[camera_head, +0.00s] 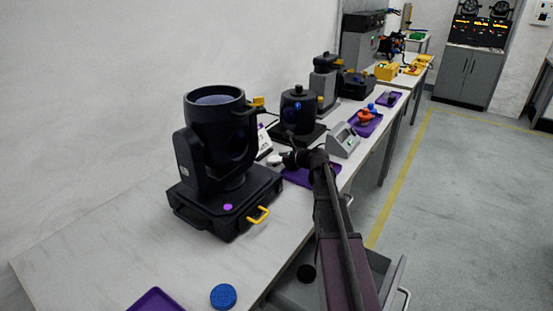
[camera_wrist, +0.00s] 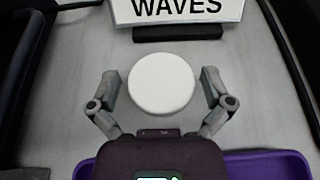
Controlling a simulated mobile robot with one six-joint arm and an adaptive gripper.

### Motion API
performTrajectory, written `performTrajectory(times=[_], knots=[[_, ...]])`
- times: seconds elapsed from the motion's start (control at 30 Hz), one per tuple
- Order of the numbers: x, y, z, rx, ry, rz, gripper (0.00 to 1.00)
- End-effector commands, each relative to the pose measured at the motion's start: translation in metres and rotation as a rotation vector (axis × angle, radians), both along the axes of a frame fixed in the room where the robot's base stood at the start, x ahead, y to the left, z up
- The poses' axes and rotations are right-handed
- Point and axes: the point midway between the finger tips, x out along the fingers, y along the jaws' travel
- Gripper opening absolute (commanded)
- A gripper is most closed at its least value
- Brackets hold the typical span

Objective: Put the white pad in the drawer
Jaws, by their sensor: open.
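The white pad (camera_wrist: 162,84) is a round white disc lying on the grey-white bench top, in front of a white sign. My gripper (camera_wrist: 160,80) is open, with one finger on each side of the pad and small gaps visible between. In the head view my gripper (camera_head: 284,158) reaches over the bench, and the pad (camera_head: 274,160) shows small at its tip. An open drawer (camera_head: 290,291) sticks out below the bench's front edge, partly hidden by my arm. A dark round thing (camera_head: 306,273) lies in it.
The sign (camera_wrist: 178,10) reading "WAVES" stands just beyond the pad. A purple tray (camera_wrist: 270,163) lies on the near side of my gripper. A large black lamp (camera_head: 217,150) stands left. A blue round pad (camera_head: 223,296) lies near the bench's front edge.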

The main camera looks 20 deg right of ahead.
Motion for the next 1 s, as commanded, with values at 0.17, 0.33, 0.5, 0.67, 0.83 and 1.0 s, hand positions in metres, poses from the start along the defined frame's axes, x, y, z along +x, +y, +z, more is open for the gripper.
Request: performTrajectory(times=[0.17,0.33,0.5,0.67,0.83,1.0], knots=[[-0.009,0.003,-0.004,-0.016,0.018,0.014,1.0],[-0.009,0.003,0.005,-0.016,0.017,0.015,1.0],[-0.025,-0.01,0.017,-0.016,0.014,0.011,1.0],[-0.044,-0.026,0.029,-0.015,0.014,0.01,1.0],[-0.064,-0.044,0.041,-0.015,0.012,0.009,1.0],[-0.08,-0.057,0.049,-0.015,0.012,0.01,1.0]])
